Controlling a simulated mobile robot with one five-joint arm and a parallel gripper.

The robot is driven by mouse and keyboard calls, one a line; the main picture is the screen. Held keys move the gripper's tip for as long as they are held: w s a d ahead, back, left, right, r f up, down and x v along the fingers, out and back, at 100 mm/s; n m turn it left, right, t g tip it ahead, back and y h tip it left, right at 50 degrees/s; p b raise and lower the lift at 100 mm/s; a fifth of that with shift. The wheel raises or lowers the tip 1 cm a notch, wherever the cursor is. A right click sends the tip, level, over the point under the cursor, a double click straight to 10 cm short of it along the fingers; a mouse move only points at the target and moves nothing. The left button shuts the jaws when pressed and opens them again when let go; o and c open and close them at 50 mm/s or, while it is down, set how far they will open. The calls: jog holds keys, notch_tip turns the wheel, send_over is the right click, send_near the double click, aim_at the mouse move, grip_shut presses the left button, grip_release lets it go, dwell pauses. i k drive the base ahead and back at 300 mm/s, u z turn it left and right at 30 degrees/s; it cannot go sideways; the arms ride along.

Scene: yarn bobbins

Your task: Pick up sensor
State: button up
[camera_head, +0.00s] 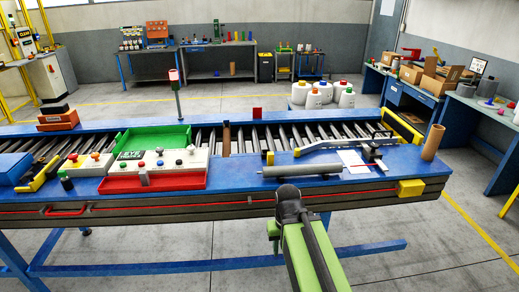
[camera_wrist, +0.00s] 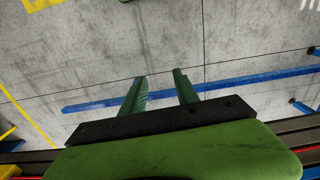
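No thing in view is plainly marked as the sensor, and I cannot tell which one it is. Small candidates along the conveyor table (camera_head: 225,186) are a red block (camera_head: 257,113) at its far edge, a yellow box (camera_head: 411,188) on its near right edge and a small yellow upright piece (camera_head: 270,158) near the rollers. My gripper (camera_wrist: 159,72) shows in the wrist view with its two green fingers apart and nothing between them.
A grey cylinder (camera_head: 302,171), a white sheet (camera_head: 352,161) and a brown tube (camera_head: 433,142) are on the table's right half. A green tray (camera_head: 124,148) and a red tray (camera_head: 190,182) are on the left. A blue bar (camera_wrist: 240,82) crosses low above open floor.

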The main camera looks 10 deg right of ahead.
aim_at(270, 155)
jog(key=z, duration=0.05)
jog(key=i, duration=0.3)
jog(key=u, duration=0.2)
jog(key=k, duration=0.5)
jog(key=z, duration=1.45)
jog(key=i, duration=1.2)
jog(key=u, duration=0.6)
jog(key=k, duration=0.1)
jog(key=u, duration=2.3)
jog(key=i, duration=0.75)
jog(key=u, duration=0.05)
